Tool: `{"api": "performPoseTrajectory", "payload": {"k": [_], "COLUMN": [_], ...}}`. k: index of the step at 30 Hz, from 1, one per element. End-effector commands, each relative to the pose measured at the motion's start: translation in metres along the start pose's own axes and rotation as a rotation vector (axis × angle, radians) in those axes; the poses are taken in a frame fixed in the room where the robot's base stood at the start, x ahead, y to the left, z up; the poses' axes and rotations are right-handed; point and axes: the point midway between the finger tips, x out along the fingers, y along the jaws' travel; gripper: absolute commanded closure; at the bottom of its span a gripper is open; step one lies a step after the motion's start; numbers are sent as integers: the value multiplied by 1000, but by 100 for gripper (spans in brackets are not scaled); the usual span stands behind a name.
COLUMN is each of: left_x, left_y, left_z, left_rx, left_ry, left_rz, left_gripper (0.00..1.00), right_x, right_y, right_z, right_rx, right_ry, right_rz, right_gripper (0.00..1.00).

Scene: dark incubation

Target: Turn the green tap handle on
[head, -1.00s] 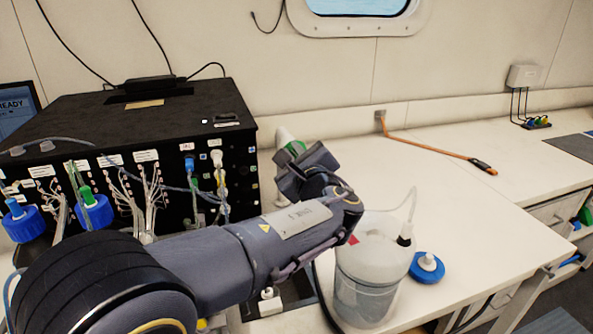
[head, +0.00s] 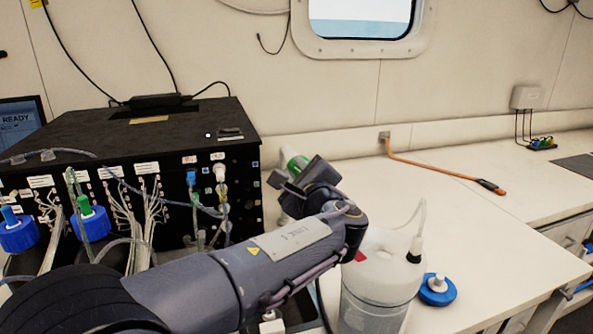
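A small green part (head: 296,163) on a pale, rounded piece shows just behind my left gripper at the right end of the black box. It may be the green tap handle, but most of it is hidden. My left gripper (head: 287,181) is dark grey and overlaps the lower side of this part. I cannot tell whether it touches the part, or whether its fingers are open or shut. Another green piece (head: 84,204) is a fitting on a blue bottle cap at the left. My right gripper is not in view.
The black box (head: 135,122) with many tubes stands at the left. A translucent white container (head: 380,285) stands right of my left forearm, with a blue cap (head: 437,290) beside it. An orange cable (head: 430,167) lies farther back. The bench (head: 490,235) is clear at the right.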

Motion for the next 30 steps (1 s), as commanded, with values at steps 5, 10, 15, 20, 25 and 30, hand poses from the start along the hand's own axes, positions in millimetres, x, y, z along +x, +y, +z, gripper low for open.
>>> {"api": "performPoseTrajectory", "payload": {"k": [5,10,15,20,25,30], "left_x": [0,0,-15,-44,-68,-78], "left_y": [0,0,-1,0,0,0], "left_z": [0,0,-1,-1,-1,0], "left_rx": [0,0,-1,-1,0,1], "left_ry": [-1,-1,1,2,2,0], "left_rz": [-1,-1,-4,-4,-3,-1], "left_gripper": [66,66,66,66,66,66], "right_x": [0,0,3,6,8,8], "right_y": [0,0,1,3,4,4], "right_z": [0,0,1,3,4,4], "right_rx": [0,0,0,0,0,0], "right_ry": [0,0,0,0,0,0], "right_rz": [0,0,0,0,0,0], "right_gripper": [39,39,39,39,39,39]}}
